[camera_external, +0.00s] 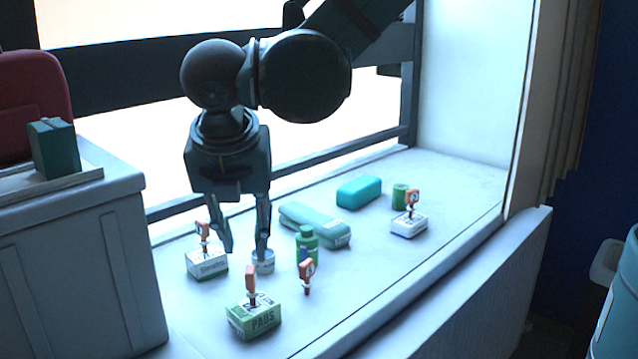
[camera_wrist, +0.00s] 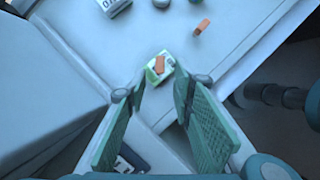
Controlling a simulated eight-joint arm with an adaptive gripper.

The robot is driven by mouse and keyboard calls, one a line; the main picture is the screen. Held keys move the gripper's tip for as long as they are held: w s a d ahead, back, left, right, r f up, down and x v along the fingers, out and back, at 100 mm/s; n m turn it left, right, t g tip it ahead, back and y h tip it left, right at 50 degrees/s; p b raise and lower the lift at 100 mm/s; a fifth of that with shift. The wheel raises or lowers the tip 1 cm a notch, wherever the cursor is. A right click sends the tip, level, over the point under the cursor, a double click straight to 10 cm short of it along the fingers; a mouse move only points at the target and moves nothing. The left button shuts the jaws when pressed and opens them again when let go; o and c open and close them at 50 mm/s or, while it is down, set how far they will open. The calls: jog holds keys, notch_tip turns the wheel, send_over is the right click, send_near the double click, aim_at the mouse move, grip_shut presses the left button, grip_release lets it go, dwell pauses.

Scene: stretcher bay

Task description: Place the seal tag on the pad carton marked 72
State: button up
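A loose orange seal tag (camera_external: 306,275) with a white face and dark stem stands on the sill, right of the green-and-white PADS carton (camera_external: 255,322). An orange tag also tops that carton. A white carton (camera_external: 206,265) at left and another (camera_external: 409,226) at right each carry an orange tag too. I cannot read 72 on any carton. My gripper (camera_external: 245,253) is open and empty, pointing down above the sill, behind the PADS carton. In the wrist view a green carton (camera_wrist: 152,76) lies beyond the fingertips (camera_wrist: 160,88), with an orange tag (camera_wrist: 201,27) apart from it.
A green bottle (camera_external: 307,250), teal pouch (camera_external: 310,222), teal case (camera_external: 359,191) and green can (camera_external: 399,199) stand further back. A small white jar (camera_external: 263,266) is by my right finger. A grey cabinet (camera_external: 75,275) borders the left. The front right sill is clear.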

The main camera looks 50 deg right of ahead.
jog(key=shift+v, duration=1.3)
jog(key=s+d+r+m+y, duration=0.1)
jog(key=d+r+m, duration=0.6)
jog(key=d, duration=0.7)
jog(key=s+d+r+m+y, duration=0.1)
jog(key=d+r+m, duration=0.4)
jog(key=d+r, duration=0.75)
jog(key=s+d+m+t, duration=0.2)
jog(key=s+d+m, duration=0.5)
jog(key=d, duration=0.5)
jog(key=s+d+m+t+y, duration=0.1)
jog(key=s+d+m+t, duration=0.1)
jog(key=s+d+m, duration=0.6)
jog(key=shift+s+d, duration=1)
jog(key=shift+d, duration=1.35)
